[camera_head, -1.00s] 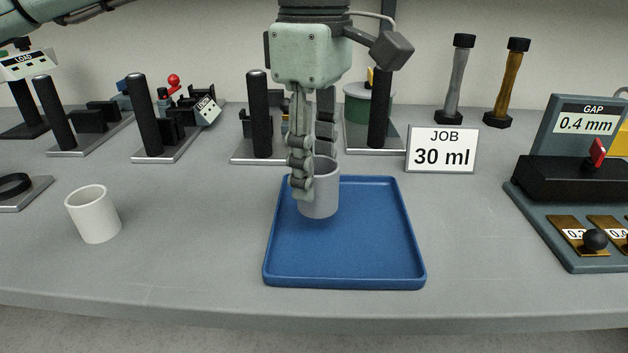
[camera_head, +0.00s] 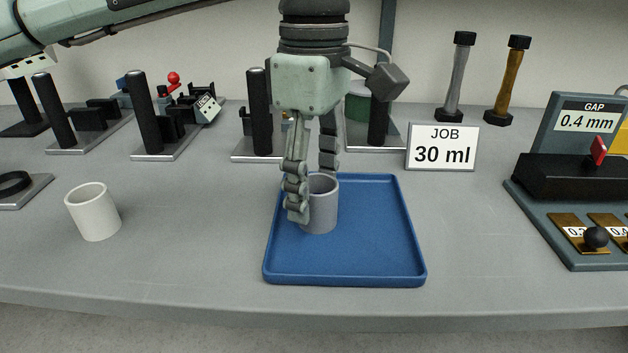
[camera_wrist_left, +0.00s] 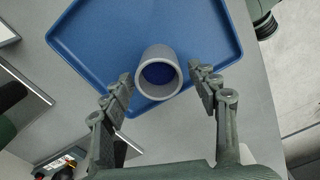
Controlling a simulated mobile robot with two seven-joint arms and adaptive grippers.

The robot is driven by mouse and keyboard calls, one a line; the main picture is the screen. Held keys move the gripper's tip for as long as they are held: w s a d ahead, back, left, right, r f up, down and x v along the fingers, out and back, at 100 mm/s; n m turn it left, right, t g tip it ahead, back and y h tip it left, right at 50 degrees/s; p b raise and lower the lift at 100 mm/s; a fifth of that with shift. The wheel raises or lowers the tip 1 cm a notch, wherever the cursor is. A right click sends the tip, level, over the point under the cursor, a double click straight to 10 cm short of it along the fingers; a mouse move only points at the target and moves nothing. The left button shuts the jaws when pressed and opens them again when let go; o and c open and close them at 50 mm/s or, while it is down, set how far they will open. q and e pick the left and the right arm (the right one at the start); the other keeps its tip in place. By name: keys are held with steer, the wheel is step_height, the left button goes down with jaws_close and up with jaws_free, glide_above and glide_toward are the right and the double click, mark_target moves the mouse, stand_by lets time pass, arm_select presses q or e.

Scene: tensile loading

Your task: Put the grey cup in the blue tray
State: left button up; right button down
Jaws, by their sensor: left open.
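The grey cup (camera_head: 321,214) stands upright on the floor of the blue tray (camera_head: 362,272), towards its back left. My left gripper (camera_head: 313,190) points down at the cup with its fingers apart, one in front on the left and one behind. In the left wrist view the cup (camera_wrist_left: 158,54) shows between the two open fingers (camera_wrist_left: 160,75), with a gap on each side. The tray (camera_wrist_left: 90,45) lies around and beneath it. My right gripper is not in view.
A white cup (camera_head: 93,215) stands on the bench left of the tray. A "JOB 30 ml" sign (camera_head: 441,147) stands behind right. A gap gauge device (camera_head: 570,180) is at the right. Several black posts on plates line the back. The bench directly beside the tray is clear.

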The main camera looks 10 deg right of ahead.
arm_select(q)
steer(key=shift+r, duration=0.1)
steer(key=shift+r, duration=0.3)
step_height(320, 180, up, 12)
steer(key=shift+f+p, duration=0.25)
steer(key=shift+p, duration=0.1)
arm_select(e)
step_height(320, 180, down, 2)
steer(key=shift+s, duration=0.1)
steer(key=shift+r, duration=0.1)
